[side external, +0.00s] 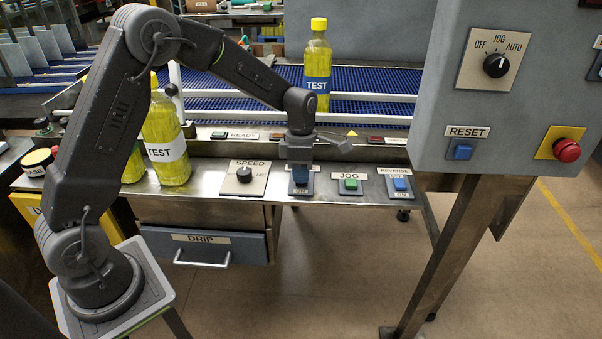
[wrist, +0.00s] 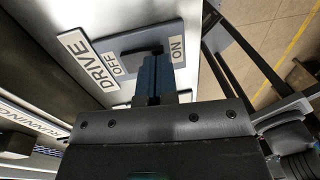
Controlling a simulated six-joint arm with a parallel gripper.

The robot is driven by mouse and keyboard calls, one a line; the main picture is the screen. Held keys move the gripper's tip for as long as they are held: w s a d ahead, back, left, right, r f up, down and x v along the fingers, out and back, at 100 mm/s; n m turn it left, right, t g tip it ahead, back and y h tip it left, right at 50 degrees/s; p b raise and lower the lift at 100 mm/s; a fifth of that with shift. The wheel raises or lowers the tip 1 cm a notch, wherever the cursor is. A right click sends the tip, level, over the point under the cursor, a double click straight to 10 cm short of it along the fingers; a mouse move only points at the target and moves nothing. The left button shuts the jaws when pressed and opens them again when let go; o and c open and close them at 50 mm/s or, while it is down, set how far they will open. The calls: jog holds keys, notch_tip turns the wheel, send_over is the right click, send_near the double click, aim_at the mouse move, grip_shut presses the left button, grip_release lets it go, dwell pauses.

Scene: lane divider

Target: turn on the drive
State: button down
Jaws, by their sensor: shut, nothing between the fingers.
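The drive switch sits on the steel panel in front of the conveyor. In the wrist view its DRIVE label (wrist: 88,62), OFF mark (wrist: 116,69) and ON mark (wrist: 177,49) show around a grey plate (wrist: 160,37).
A SPEED knob (side external: 244,175) is left of the switch; a green JOG button (side external: 351,184) and a blue REVERSE switch (side external: 399,184) are to the right. A grey control box (side external: 500,110) rises at right.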

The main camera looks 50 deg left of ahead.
jog(key=shift+f, duration=0.1)
jog(key=shift+s+d+f, duration=0.1)
jog(key=shift+f, duration=0.15)
dwell(0.4)
jog(key=shift+w+a+r, duration=0.35)
jog(key=shift+w+a, duration=0.2)
jog(key=shift+w, duration=0.05)
notch_tip(320, 180, up, 14)
jog(key=s+d, duration=0.1)
jog(key=shift+s, duration=0.15)
jog(key=shift+d, duration=0.1)
dwell(0.4)
